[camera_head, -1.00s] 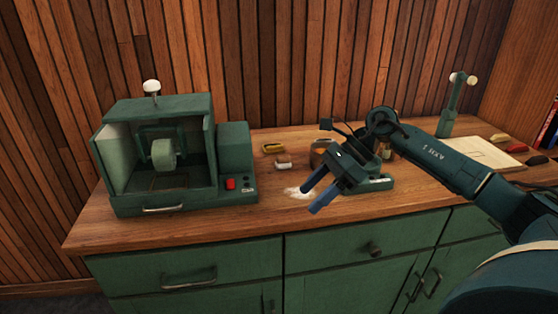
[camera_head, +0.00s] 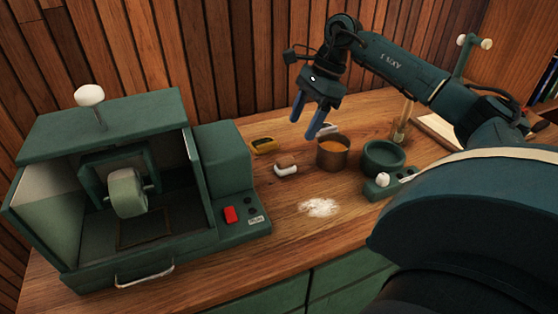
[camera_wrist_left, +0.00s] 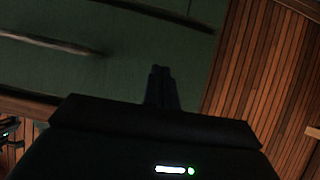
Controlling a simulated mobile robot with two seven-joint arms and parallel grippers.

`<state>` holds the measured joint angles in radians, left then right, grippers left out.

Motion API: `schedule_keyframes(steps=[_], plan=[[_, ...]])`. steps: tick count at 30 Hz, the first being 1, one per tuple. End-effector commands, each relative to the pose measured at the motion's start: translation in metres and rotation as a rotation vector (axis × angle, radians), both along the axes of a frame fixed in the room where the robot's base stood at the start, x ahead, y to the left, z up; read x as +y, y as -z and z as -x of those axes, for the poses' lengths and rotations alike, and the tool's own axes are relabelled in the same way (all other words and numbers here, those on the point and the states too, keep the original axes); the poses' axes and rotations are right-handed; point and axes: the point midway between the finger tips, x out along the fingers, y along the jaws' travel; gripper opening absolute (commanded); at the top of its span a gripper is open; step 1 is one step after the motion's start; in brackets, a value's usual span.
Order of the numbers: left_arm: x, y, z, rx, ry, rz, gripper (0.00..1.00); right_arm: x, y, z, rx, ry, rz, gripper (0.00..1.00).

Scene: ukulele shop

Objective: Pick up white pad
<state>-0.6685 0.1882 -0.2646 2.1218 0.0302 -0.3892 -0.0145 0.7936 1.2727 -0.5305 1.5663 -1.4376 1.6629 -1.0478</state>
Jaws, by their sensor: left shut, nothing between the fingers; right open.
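A small pad (camera_head: 286,169) with a white lower part and a brown top lies on the wooden counter (camera_head: 265,225), left of the copper pot. A second pale piece (camera_head: 328,129) shows partly behind my right gripper's fingers; I cannot tell its full shape. My right gripper (camera_head: 303,128) is open and empty, fingers pointing down, above and behind the pad and the pot. My left gripper (camera_wrist_left: 160,72) shows in the left wrist view, shut and empty, in front of a green surface. It is not in the head view.
A copper pot (camera_head: 332,153) and a green round bowl-like device (camera_head: 384,158) stand right of the pad. A yellow-rimmed dish (camera_head: 264,145) is behind it. White powder (camera_head: 320,207) lies in front. A green buffing machine (camera_head: 230,165) stands left. Brushes (camera_head: 402,122) stand at right.

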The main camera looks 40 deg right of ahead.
Motion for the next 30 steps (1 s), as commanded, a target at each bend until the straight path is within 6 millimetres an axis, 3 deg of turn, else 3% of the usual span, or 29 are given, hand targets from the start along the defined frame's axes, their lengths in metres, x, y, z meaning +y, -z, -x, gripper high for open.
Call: schedule_keyframes(steps=[7,14,24,30], plan=[[-0.001,0.004,0.006,0.022,-0.005,0.003,0.00,0.017,0.042,-0.005,0.004,-0.002,-0.001,0.60],[-0.002,0.000,0.003,0.018,-0.008,0.006,0.00,0.024,0.057,-0.007,0.001,-0.001,-0.002,0.60],[0.007,-0.003,0.002,0.031,-0.022,-0.012,0.00,0.041,0.098,-0.014,0.002,0.000,-0.003,0.60],[0.007,0.002,0.003,0.042,-0.023,-0.014,0.00,0.042,0.101,-0.015,0.000,0.000,-0.001,0.60]])
